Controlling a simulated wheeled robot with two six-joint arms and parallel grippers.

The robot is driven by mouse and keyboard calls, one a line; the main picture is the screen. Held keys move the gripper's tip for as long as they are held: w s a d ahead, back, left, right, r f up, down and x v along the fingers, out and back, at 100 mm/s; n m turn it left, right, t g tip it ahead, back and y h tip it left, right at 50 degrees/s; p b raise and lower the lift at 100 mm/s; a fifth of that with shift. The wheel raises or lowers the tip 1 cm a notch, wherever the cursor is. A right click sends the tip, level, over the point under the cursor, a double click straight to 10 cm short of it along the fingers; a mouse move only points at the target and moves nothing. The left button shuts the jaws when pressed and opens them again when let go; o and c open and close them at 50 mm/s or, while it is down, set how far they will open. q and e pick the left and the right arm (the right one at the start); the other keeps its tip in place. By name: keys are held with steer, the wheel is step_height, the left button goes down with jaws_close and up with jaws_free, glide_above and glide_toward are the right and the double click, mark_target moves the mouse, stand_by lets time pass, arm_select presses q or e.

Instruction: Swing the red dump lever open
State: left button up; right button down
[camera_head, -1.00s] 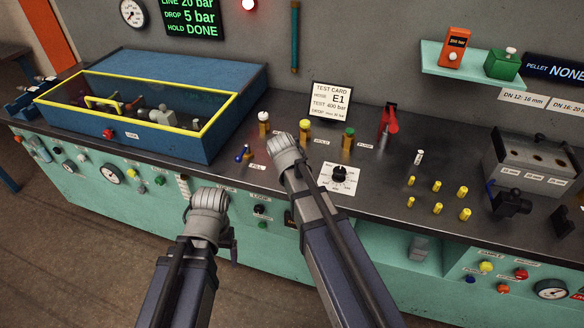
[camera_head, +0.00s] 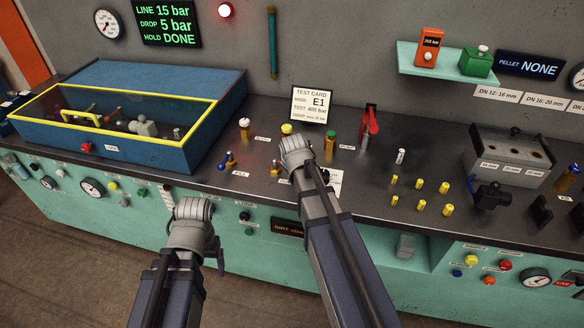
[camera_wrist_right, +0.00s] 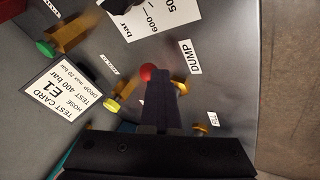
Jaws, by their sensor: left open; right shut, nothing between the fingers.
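The red ball knob (camera_wrist_right: 148,73) of the dump lever shows in the right wrist view, near the brass valve body (camera_wrist_right: 180,87) and the DUMP label (camera_wrist_right: 188,56). My right gripper (camera_wrist_right: 158,100) is shut and empty, its dark fingers reaching up to the knob; I cannot tell whether they touch it. In the head view my right wrist is over the bench front and hides its fingertips. A small brass and red fitting (camera_head: 276,169) shows just left of it. My left gripper (camera_head: 217,252) is open and empty in front of the bench, its fingers mostly hidden.
A test card (camera_head: 312,104) stands behind my right gripper, near the yellow-capped (camera_head: 286,129) and green-capped (camera_head: 330,138) valves. A blue FILL lever (camera_head: 228,163) is to the left. A yellow-rimmed blue box (camera_head: 190,150) fills the left. Several yellow pegs (camera_head: 420,206) stand right.

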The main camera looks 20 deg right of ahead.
stand_by(0.6)
steer(key=shift+s+a+r, duration=0.1)
steer(key=shift+s+a, duration=0.15)
steer(key=shift+s, duration=0.2)
steer(key=s+a+r+p, duration=0.1)
steer(key=s+a+p, duration=0.1)
steer(key=shift+s+a+r, duration=0.2)
steer(key=shift+s+r, duration=0.1)
steer(key=shift+r, duration=0.1)
arm_select(q)
step_height(320, 180, up, 9)
steer(key=a+p, duration=0.1)
steer(key=p, duration=0.6)
steer(key=shift+a, duration=0.15)
arm_select(e)
steer(key=d+v, duration=0.1)
steer(key=v, duration=0.7)
steer(key=shift+s+r, duration=0.25)
steer(key=shift+s, duration=0.1)
arm_select(q)
steer(key=shift+s, duration=0.1)
